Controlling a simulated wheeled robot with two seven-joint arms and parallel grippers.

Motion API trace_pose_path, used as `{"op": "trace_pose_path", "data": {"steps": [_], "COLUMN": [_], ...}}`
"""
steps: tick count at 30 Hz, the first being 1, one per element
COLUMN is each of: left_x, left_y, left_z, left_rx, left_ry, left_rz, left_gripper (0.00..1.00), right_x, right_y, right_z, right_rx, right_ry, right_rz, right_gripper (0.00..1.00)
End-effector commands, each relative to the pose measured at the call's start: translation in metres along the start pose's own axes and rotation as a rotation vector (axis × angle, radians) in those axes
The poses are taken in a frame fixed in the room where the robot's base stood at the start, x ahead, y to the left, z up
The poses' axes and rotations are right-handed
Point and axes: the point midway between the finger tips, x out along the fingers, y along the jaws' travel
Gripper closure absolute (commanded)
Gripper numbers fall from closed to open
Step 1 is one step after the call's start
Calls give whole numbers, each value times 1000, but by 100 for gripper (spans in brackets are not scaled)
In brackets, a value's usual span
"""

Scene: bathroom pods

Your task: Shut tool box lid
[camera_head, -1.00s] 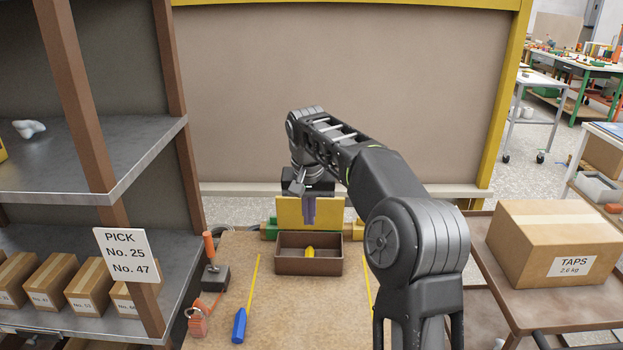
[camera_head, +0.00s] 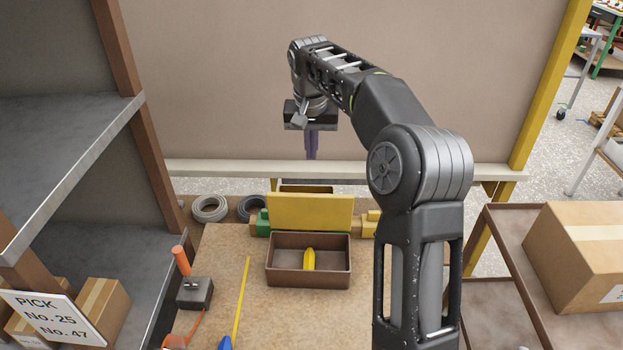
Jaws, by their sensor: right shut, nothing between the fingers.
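The tool box (camera_head: 309,279) is a brown open box on the workbench, with a yellow object (camera_head: 309,260) inside it. Its yellow lid (camera_head: 309,211) stands upright at the back edge of the box, open. My right gripper (camera_head: 311,155) has purple fingers pointing down. It appears above and beyond the lid in the picture, apart from it, shut and empty. My left gripper is not in view.
A brown workbench (camera_head: 225,262) carries an orange-handled tool (camera_head: 182,262) and a blue-ended yellow stick (camera_head: 240,300) left of the box. Grey coils (camera_head: 209,208) lie behind. A shelf (camera_head: 60,150) stands at left. A carton (camera_head: 590,255) is at right.

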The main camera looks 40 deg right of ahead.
Motion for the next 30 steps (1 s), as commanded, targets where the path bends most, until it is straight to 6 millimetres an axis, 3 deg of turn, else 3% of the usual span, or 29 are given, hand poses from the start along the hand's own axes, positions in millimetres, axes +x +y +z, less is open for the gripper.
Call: {"op": "trace_pose_path", "data": {"steps": [11, 17, 26, 30], "left_x": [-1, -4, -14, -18], "left_y": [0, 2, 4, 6], "left_z": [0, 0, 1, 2], "left_rx": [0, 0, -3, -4], "left_ry": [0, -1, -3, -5], "left_rz": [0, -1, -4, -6], "left_gripper": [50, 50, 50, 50], "right_x": [10, 39, 100, 91], "right_y": [0, 0, 1, 0], "right_z": [0, 0, 1, 19], "right_rx": [0, 0, 0, -1], "right_ry": [-1, -4, -5, 0], "right_rz": [1, 2, 2, -1], "right_gripper": [100, 100, 100, 100]}}
